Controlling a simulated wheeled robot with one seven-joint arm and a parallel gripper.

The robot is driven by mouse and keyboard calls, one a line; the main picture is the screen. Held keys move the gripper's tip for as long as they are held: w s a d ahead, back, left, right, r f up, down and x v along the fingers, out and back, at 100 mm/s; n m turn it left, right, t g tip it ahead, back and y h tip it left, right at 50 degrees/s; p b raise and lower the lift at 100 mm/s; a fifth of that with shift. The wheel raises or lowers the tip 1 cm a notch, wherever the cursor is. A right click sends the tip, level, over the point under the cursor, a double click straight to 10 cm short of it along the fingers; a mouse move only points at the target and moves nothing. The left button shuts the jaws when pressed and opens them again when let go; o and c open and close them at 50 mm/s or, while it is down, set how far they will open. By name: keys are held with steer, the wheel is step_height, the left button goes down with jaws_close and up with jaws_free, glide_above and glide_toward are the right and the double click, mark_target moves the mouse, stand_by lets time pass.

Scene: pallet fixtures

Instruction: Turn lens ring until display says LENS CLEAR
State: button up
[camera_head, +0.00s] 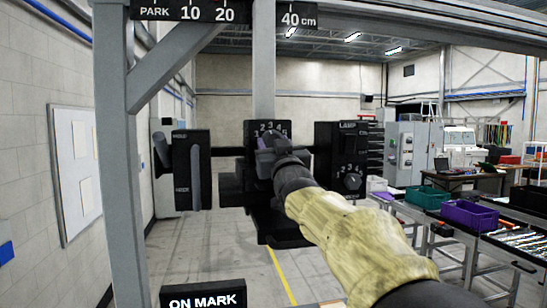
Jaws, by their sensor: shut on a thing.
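A black unit with a numbered scale (268,127) stands in the middle of the head view, on a grey upright post. My gripper (268,150) is in front of it, at the end of my arm coming from the lower right. The gripper is shut on the part below the scale, which looks like the lens ring; the fingers and wrist hide most of it. The display (203,299) at the bottom edge reads ON MARK in white on black.
To the right is a black LAMP box (341,160) with a numbered dial (351,182). To the left is a black box (192,170) with a grey lever. A grey frame post (121,190) stands at left, under a PARK-to-40 cm scale (178,11). Benches with bins are at right.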

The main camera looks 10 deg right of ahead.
steer(key=shift+d+n+y, duration=0.1)
steer(key=shift+n+y, duration=0.5)
steer(key=shift+n, duration=0.7)
steer(key=o, duration=1)
steer(key=shift+s+b, duration=0.1)
steer(key=shift+b, duration=0.25)
steer(key=shift+s+f+b, duration=0.35)
steer(key=shift+s+b, duration=0.15)
steer(key=shift+b, duration=0.2)
steer(key=s+d+b, duration=0.1)
steer(key=s+b, duration=0.2)
steer(key=s, duration=0.9)
steer(key=shift+d+r+b, duration=0.15)
steer(key=shift+d+b, duration=0.05)
steer(key=shift+b, duration=0.15)
